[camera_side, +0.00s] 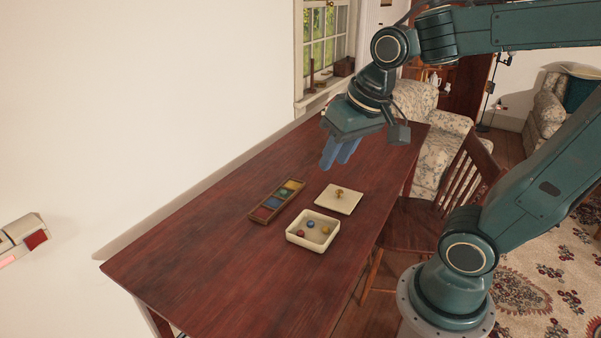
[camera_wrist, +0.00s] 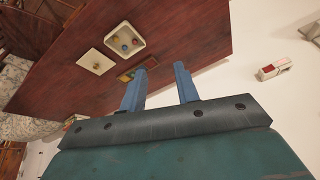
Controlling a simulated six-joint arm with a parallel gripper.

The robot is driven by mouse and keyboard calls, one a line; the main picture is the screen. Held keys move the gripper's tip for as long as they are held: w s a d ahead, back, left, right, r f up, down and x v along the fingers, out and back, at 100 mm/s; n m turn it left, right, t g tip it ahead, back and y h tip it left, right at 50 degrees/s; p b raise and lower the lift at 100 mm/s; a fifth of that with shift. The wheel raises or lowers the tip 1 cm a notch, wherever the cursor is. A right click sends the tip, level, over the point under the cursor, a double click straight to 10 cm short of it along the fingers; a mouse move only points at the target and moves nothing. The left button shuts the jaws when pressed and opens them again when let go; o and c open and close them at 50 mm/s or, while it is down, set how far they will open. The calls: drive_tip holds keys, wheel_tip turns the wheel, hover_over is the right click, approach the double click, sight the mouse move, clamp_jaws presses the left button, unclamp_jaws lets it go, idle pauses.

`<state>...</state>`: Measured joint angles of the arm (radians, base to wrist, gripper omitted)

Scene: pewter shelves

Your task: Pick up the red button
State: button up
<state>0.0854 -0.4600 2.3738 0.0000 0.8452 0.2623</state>
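The red button (camera_side: 301,233) appears to lie in the left part of a shallow, open cream box (camera_side: 290,238) on the table, with a blue button (camera_side: 311,224) and an orange-yellow one (camera_side: 326,230). My gripper (camera_side: 339,158) hangs well above the table, behind and above the box. In the wrist view its blue fingers (camera_wrist: 160,78) are spread apart with nothing between them; it is open and empty.
A flat cream lid (camera_side: 339,205) with a small knob lies behind the box. A narrow tray (camera_side: 259,217) with coloured compartments lies left of them. The front of the dark red table (camera_side: 210,275) is clear. A white wall is at left, a wooden chair (camera_side: 430,225) at right.

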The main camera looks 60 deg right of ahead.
drive_tip(key=w+d+f+m+g, duration=0.1)
drive_tip(key=w+d+f+m, duration=0.25)
drive_tip(key=w, duration=0.25)
drive_tip(key=m+g, duration=0.3)
drive_tip(key=m, duration=0.8)
hover_over(300, 231)
wheel_tip(300, 231, down, 18)
drive_tip(key=shift+a+n, duration=0.1)
drive_tip(key=shift+n, duration=0.15)
drive_tip(key=shift+f, duration=4.25)
drive_tip(key=shift+f, duration=2.55)
